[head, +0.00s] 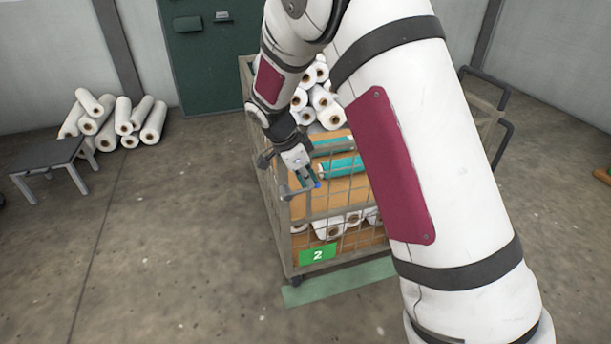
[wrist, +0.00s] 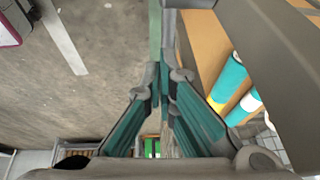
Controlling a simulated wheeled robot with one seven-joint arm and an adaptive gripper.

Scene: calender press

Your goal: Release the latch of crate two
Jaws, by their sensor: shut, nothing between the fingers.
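Crate two is a wire-mesh cart (head: 283,222) with a green label "2" (head: 319,254) on its front, ahead of me. My gripper (head: 311,186) points down at the crate's upper front left part. In the wrist view my fingers (wrist: 162,72) are closed together with nothing between them. A grey bar (wrist: 168,38) runs just beyond the fingertips; I cannot tell whether they touch it. A small blue spot (head: 318,184) shows beside the fingers. I cannot make out the latch clearly, as my gripper covers that area.
The crate holds white rolls (head: 325,104) and teal rolls (head: 343,166) on brown boards. A green floor strip (head: 330,285) lies under its front. A grey stool (head: 52,158) and stacked rolls (head: 115,120) stand at the left. The floor between is clear.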

